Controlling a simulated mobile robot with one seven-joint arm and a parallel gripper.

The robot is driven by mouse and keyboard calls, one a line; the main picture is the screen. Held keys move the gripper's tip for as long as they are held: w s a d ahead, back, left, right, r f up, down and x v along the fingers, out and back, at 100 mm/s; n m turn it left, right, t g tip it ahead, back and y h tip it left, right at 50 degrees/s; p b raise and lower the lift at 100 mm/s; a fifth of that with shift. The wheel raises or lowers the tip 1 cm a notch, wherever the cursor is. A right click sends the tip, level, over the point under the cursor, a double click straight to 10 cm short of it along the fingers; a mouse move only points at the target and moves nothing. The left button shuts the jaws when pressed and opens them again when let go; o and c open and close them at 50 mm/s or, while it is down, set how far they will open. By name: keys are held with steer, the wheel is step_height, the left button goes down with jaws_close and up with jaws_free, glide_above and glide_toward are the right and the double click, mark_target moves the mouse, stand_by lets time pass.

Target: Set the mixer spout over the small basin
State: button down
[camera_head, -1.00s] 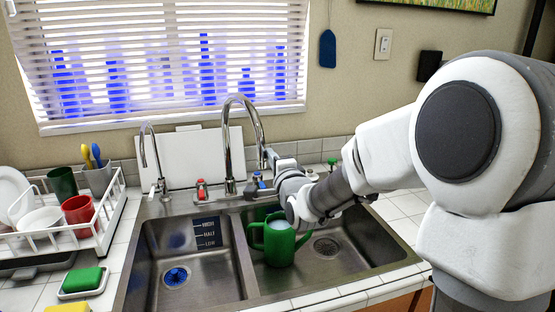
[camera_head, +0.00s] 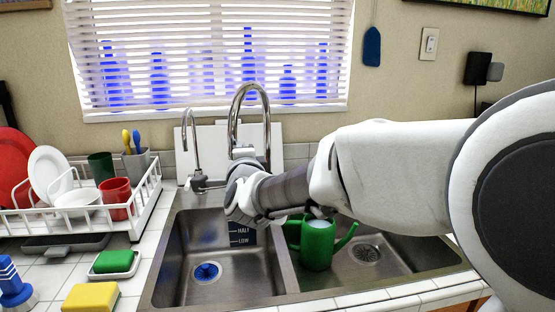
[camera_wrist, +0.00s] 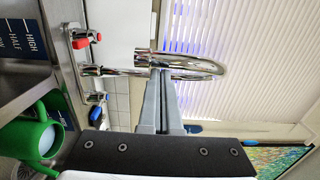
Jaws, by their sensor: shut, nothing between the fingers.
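The mixer spout (camera_head: 250,92) is a tall chrome gooseneck behind the sink. The left basin (camera_head: 185,248), with a blue drain and level marks, looks the narrower one; the right basin (camera_head: 405,258) looks larger. My gripper's hand covers the faucet base in the head view. In the wrist view my gripper (camera_wrist: 163,74) is shut and empty, its grey fingertips overlapping the chrome spout (camera_wrist: 205,67). I cannot tell whether they touch it.
A green watering can (camera_head: 317,244) stands in the right basin. A thinner chrome tap (camera_head: 194,150) stands left of the mixer. Red (camera_wrist: 80,43) and blue (camera_wrist: 96,113) handles flank the mixer base. A white dish rack (camera_head: 140,197) fills the left counter. The left basin is empty.

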steer(key=shift+w+a, duration=0.3)
steer(key=shift+a, duration=0.6)
steer(key=shift+w+a, duration=0.25)
steer(key=shift+a, duration=0.7)
steer(key=shift+w+a, duration=0.3)
steer(key=shift+a, duration=0.6)
steer(key=shift+d, duration=0.1)
